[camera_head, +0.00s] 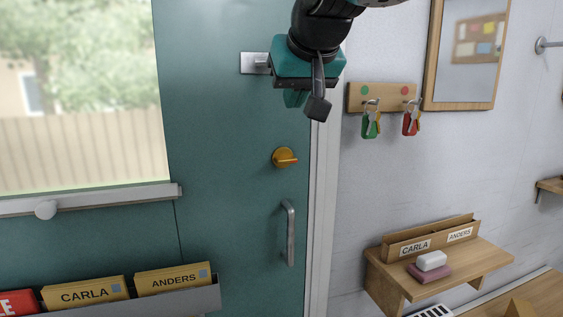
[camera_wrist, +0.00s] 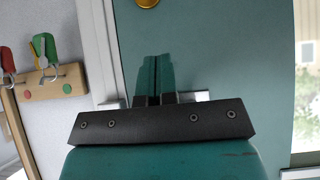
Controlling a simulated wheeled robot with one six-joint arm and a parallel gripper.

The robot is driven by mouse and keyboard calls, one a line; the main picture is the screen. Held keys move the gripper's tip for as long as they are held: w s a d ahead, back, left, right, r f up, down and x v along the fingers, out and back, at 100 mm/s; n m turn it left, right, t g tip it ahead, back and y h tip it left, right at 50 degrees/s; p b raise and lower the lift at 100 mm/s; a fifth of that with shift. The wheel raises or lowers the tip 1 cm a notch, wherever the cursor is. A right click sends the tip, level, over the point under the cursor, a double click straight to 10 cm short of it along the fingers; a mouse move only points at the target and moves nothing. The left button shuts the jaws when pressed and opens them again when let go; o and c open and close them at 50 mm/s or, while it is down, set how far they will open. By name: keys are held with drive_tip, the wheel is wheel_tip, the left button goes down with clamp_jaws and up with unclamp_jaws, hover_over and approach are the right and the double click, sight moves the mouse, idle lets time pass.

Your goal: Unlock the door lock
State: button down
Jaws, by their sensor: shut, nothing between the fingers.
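The teal door (camera_head: 230,130) has a brass round turn-piece (camera_head: 285,158) whose short lever points to the right. The turn-piece also shows, cut off, at the top edge of the wrist view (camera_wrist: 147,4). Higher on the door is a silver plate (camera_head: 248,62) with a small bar, partly hidden behind my gripper. Part of this plate shows beside the fingers in the wrist view (camera_wrist: 196,95). My gripper (camera_head: 306,103) is shut and empty, in front of the door's upper right edge, above the turn-piece in the picture. Its teal fingers (camera_wrist: 154,78) are together. I cannot tell whether they touch the plate.
A grey pull handle (camera_head: 288,232) is below the turn-piece. A wooden key rack (camera_head: 382,97) with green and red keys hangs right of the white frame (camera_head: 322,190). A shelf (camera_head: 440,268) holds a letter holder and soap. A window bar (camera_head: 90,199) crosses the left.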

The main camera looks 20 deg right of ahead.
drive_tip(key=p, duration=0.2)
hover_over(277, 158)
drive_tip(key=s, duration=0.3)
wheel_tip(277, 158, down, 7)
drive_tip(key=shift+w+r, duration=0.1)
drive_tip(key=shift+w, duration=0.05)
wheel_tip(277, 158, down, 3)
drive_tip(key=shift+r, duration=0.2)
drive_tip(key=shift+f, duration=0.85)
drive_tip(key=shift+w+d, duration=0.1)
drive_tip(key=shift+a+p, duration=0.35)
drive_tip(key=shift+a, duration=0.05)
drive_tip(key=shift+d+h, duration=0.15)
drive_tip(key=shift+h, duration=0.25)
